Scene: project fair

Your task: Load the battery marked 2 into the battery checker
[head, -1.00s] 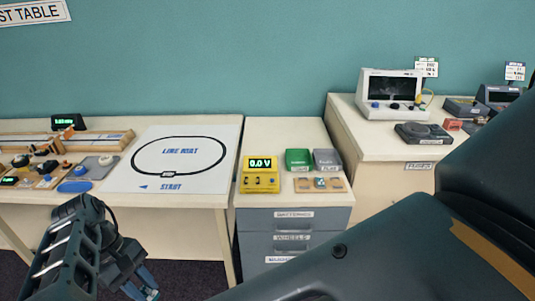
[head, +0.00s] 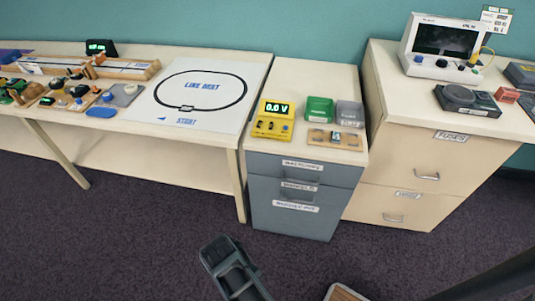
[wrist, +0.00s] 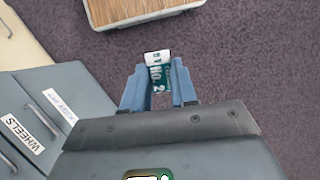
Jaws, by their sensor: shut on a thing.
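The battery checker (head: 273,127) is a yellow box with a lit display reading 0.0 V, on top of the grey drawer unit. My gripper (wrist: 160,88) is shut on a battery (wrist: 158,66) with a green and white label, held between blue fingers in the wrist view. I cannot read a clear number on it. The gripper is over the dark carpet, below the unit's top and apart from the checker. In the head view, I cannot make out the fingers or the held battery.
A wooden holder (head: 320,137) sits right of the checker, with green (head: 319,109) and grey (head: 350,114) boxes behind it. The grey drawer unit (head: 300,213) stands between a long table (head: 175,168) and a cream cabinet (head: 408,180).

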